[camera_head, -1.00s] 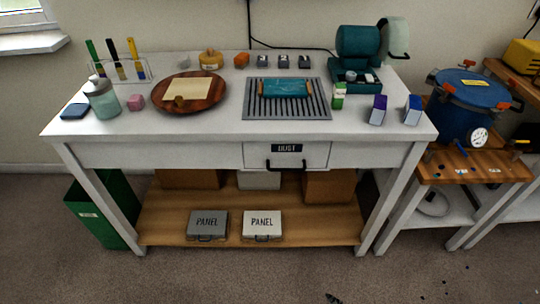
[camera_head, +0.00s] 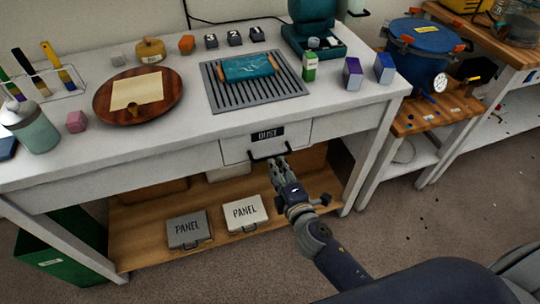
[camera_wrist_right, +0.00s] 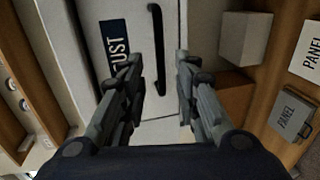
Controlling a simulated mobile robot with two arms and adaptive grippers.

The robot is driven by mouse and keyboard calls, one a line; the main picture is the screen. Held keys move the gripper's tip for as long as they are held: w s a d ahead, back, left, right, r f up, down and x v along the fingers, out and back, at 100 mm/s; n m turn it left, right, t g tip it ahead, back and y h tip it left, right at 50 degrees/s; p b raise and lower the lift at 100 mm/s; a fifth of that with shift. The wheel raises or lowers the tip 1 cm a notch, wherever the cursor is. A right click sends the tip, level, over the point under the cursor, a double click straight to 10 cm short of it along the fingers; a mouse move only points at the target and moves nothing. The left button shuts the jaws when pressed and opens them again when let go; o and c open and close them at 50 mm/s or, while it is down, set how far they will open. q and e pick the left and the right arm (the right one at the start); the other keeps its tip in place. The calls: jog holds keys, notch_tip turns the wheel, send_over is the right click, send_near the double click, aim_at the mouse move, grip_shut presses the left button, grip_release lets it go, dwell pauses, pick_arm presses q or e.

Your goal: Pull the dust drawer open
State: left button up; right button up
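The dust drawer (camera_head: 240,149) is in the front of the white workbench, with a black "DUST" label (camera_head: 267,134) and a black bar handle (camera_head: 260,157). Its front looks flush with the bench, so it appears shut. My right gripper (camera_head: 280,163) is just below and in front of the handle's right part. In the right wrist view, the two fingers (camera_wrist_right: 161,68) are apart with nothing gripped. The handle (camera_wrist_right: 158,45) lies ahead, lined up with the gap between them; I cannot tell whether they reach around it. My left gripper is not in view.
On the bench (camera_head: 200,140) are a slatted grille (camera_head: 220,98) with a teal roller, a round wooden board (camera_head: 170,110) and small boxes. The lower shelf (camera_head: 150,245) holds two panel cases (camera_head: 187,230). A blue pressure pot (camera_head: 425,65) stands on the right side table.

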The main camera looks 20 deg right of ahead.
aim_at(271, 156)
jog(key=x, duration=0.6)
jog(key=shift+w+a+f, duration=0.1)
jog(key=shift+w+f, duration=0.05)
jog(key=shift+w, duration=0.2)
grip_shut()
